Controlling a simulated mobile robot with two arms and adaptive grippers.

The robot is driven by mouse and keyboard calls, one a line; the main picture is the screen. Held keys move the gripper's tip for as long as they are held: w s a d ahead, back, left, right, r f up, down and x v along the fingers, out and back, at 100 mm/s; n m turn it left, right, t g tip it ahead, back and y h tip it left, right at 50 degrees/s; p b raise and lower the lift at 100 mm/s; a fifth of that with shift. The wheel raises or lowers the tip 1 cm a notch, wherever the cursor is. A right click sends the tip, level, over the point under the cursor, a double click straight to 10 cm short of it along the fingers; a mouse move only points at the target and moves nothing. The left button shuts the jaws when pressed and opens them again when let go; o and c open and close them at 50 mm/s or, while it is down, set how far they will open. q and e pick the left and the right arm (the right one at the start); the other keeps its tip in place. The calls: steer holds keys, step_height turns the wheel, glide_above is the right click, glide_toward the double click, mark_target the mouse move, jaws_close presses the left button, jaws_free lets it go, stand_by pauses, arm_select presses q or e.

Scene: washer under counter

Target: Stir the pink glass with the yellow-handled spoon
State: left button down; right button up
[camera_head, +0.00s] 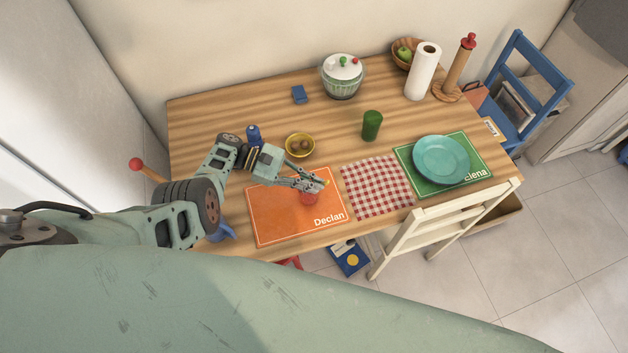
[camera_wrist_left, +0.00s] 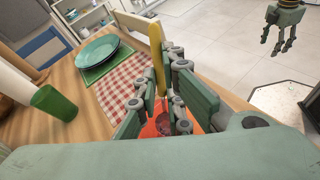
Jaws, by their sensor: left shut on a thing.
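The pink glass (camera_head: 309,198) stands on the orange placemat (camera_head: 275,222) in the head view. My left gripper (camera_head: 316,183) is directly above it and partly covers it. In the left wrist view, my left gripper (camera_wrist_left: 160,98) is shut on the yellow-handled spoon (camera_wrist_left: 157,48), whose handle sticks up between the fingers. The spoon's lower part points down toward the pink glass (camera_wrist_left: 172,122). The fingers hide whether its bowl is inside. My right gripper (camera_wrist_left: 281,42) hangs empty over the floor, its fingers apart.
A yellow bowl (camera_head: 300,145), a blue item (camera_head: 253,134) and a green cup (camera_head: 372,125) stand behind the placemat. A checkered cloth (camera_head: 376,186) lies to the right, then a teal plate (camera_head: 440,160) on a green placemat. A cream chair (camera_head: 445,220) stands at the front edge.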

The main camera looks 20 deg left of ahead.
arm_select(q)
steer(key=shift+d, duration=0.15)
stand_by(0.3)
steer(key=shift+s+d+r+p, duration=0.15)
steer(key=shift+d+r+p, duration=0.1)
steer(key=shift+r, duration=0.35)
steer(key=shift+s+d+r+p, duration=0.1)
steer(key=shift+d+r+p, duration=0.1)
steer(key=shift+r, duration=0.4)
steer(key=shift+s+d+r, duration=0.1)
steer(key=shift+d+r, duration=0.15)
steer(key=shift+r, duration=0.3)
step_height(320, 180, up, 6)
glide_above(324, 182)
steer(key=s, duration=0.2)
steer(key=shift+w+d+r, duration=0.1)
steer(key=shift+w+d, duration=0.1)
steer(key=shift+d, duration=0.1)
steer(key=shift+r, duration=2.5)
